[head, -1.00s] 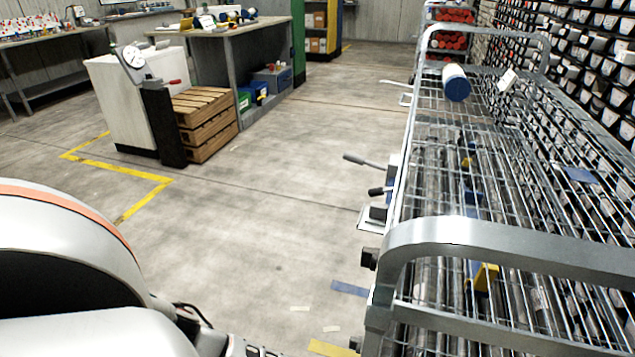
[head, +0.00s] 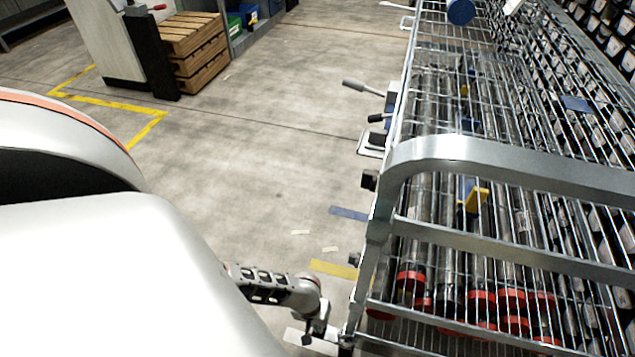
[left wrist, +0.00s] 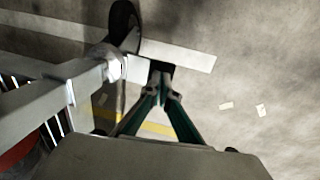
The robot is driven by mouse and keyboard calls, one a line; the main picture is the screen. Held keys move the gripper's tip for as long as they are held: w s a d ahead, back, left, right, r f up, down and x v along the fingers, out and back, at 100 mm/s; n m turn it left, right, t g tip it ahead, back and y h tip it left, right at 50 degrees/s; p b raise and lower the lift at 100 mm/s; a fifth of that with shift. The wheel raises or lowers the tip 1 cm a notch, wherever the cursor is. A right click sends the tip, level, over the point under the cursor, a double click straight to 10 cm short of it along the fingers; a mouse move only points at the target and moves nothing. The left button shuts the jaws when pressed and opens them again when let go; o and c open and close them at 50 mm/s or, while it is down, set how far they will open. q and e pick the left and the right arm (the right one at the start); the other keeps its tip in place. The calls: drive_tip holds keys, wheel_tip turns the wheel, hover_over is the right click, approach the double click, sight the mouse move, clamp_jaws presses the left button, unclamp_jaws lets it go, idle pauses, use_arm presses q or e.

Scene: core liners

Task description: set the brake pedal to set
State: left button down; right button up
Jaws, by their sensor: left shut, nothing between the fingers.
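My left gripper (head: 314,334) is low beside the near left corner of the wire-mesh cart (head: 480,158). Its two fingers meet at the tips in the left wrist view (left wrist: 160,75), with nothing held between them. A dark caster wheel (left wrist: 124,24) shows just beyond the fingertips, beside the cart's metal frame. A small black part lies right at the fingertips; I cannot tell whether it is the brake pedal or the finger pads. The pedal and its set or released position cannot be made out clearly. My right gripper is not in view.
Levers (head: 362,86) and dark knobs (head: 369,180) stick out from the cart's left side. Long tubes with red ends (head: 411,282) lie in the cart. Wooden crates (head: 197,52) stand at the back left. The concrete floor (head: 260,150) between is clear.

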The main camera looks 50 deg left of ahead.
use_arm(q)
drive_tip(key=shift+s+a+f+h+b, duration=0.15)
drive_tip(key=shift+s+f+h+b, duration=0.2)
drive_tip(key=shift+f, duration=0.2)
drive_tip(key=shift+s+f+t+h+b, duration=0.2)
drive_tip(key=shift+f+t+h+b, duration=0.05)
drive_tip(key=shift+t+b, duration=0.05)
drive_tip(key=shift+s+a+f+b, duration=0.1)
drive_tip(key=shift+f+b, duration=0.15)
drive_tip(key=shift+b, duration=0.1)
drive_tip(key=shift+w+f+t+h+b, duration=0.15)
drive_tip(key=shift+w+t+h+b, duration=0.1)
drive_tip(key=shift+t+h+b, duration=0.25)
drive_tip(key=shift+w+f, duration=0.1)
drive_tip(key=shift+w, duration=0.05)
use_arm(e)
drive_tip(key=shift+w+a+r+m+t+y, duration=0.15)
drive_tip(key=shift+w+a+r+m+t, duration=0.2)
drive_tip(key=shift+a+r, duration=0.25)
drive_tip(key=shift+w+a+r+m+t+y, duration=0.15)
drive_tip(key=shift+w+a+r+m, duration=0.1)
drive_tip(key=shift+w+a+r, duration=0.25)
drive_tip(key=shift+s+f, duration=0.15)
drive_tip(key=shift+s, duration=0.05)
